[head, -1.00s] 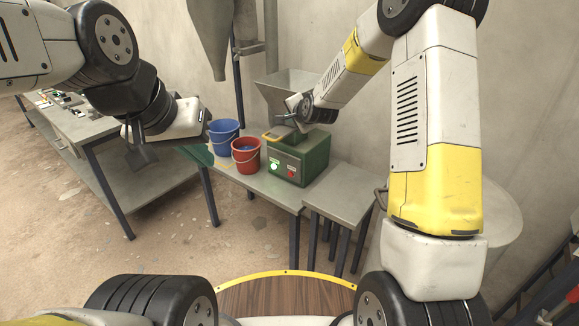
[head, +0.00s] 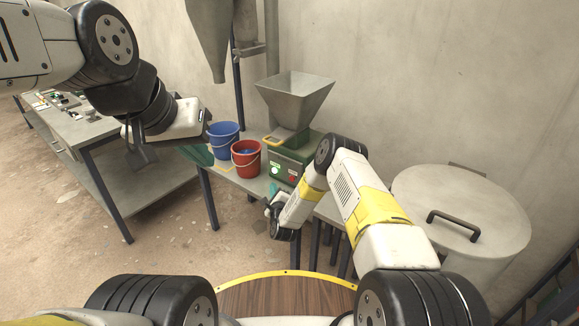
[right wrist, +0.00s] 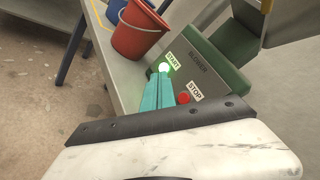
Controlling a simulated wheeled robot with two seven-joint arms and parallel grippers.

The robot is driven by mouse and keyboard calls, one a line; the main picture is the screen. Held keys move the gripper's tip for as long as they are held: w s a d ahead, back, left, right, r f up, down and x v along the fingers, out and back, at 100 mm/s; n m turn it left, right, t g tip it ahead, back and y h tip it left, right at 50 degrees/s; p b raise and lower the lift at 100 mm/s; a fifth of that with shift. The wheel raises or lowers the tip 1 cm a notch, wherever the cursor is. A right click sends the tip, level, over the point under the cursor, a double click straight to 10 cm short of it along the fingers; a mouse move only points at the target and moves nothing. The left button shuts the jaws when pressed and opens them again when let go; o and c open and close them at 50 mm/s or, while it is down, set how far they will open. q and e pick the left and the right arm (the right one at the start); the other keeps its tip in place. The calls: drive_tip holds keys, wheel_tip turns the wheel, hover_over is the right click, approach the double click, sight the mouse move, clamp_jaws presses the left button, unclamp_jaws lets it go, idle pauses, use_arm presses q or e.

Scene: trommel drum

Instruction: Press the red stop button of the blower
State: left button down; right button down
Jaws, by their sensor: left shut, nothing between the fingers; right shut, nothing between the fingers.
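The blower is a green box (head: 312,146) with a grey front panel and a metal hopper on top, standing on the bench. It also shows in the right wrist view (right wrist: 232,48). Its red stop button (right wrist: 183,98) sits beside the STOP label, and the lit start button (right wrist: 164,67) glows green-white beside the START label. My right gripper (right wrist: 160,78) is shut and empty in front of the panel; its teal fingertips appear just left of the red button and below the lit one. I cannot tell whether they touch the panel. My left gripper (head: 198,153) is shut, left of the buckets.
A blue bucket (head: 222,141) and a red bucket (head: 246,160) stand on the bench left of the blower. A lidded grey drum (head: 468,205) stands at the right. A longer table (head: 90,130) is at the left, with open floor in front.

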sight(289, 178)
drive_tip(key=f, duration=0.1)
drive_tip(key=s+f+m+h, duration=0.1)
drive_tip(key=f, duration=0.1)
drive_tip(key=shift+f+m, duration=0.1)
drive_tip(key=shift+m, duration=0.2)
drive_tip(key=shift+w+d, duration=0.9)
drive_tip(key=shift+w, duration=0.25)
drive_tip(key=shift+w+d, duration=0.9)
drive_tip(key=shift+w, duration=0.25)
drive_tip(key=shift+w+d, duration=0.9)
drive_tip(key=shift+w, duration=0.25)
drive_tip(key=shift+d, duration=0.1)
drive_tip(key=shift+w+d, duration=0.15)
drive_tip(key=shift+w, duration=0.15)
drive_tip(key=shift+w+d, duration=0.5)
drive_tip(key=shift+w, duration=0.05)
idle(0.4)
drive_tip(key=shift+s, duration=0.1)
